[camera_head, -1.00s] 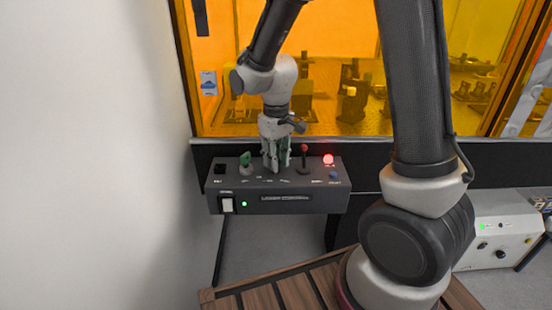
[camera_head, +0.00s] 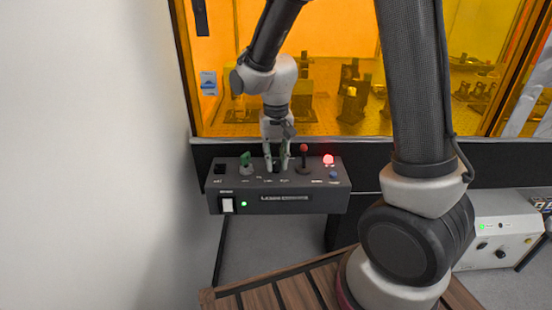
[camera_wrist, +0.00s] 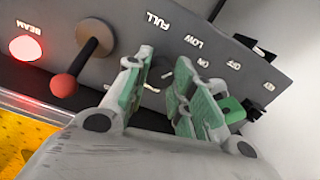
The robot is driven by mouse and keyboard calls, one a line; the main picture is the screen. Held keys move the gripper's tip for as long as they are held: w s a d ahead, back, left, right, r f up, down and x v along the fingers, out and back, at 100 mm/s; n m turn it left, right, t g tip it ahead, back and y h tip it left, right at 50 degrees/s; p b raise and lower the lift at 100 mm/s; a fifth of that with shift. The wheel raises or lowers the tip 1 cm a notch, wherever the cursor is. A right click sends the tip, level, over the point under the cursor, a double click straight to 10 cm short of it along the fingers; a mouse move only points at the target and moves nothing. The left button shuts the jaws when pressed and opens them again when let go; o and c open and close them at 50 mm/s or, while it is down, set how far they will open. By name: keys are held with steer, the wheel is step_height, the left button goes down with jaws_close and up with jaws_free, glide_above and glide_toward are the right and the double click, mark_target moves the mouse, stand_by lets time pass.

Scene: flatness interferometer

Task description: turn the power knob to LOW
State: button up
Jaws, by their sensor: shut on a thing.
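The dark control box (camera_head: 280,203) stands in front of the orange window, with its controls on top. My gripper (camera_head: 277,166) points down onto the middle of the box top. In the wrist view, its green-padded fingers (camera_wrist: 166,88) stand on either side of the small dark power knob (camera_wrist: 167,75) and are shut on it. The knob is mostly hidden between the fingers. The labels FULL (camera_wrist: 157,22) and LOW (camera_wrist: 195,41) show beside it on the panel. I cannot tell exactly which mark the knob points to.
A red-balled lever (camera_head: 304,150) stands close right of my gripper, with a lit red BEAM light (camera_head: 328,159) and a blue button (camera_head: 334,175) beyond it. A green key-like control (camera_head: 246,160) is close on the left. A white switch (camera_head: 227,205) is on the front face.

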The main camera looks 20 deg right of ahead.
mark_target(276, 162)
stand_by(0.3)
steer(key=o, duration=1.1)
steer(key=shift+c, duration=0.2)
steer(key=shift+r, duration=0.1)
step_height(276, 162, up, 12)
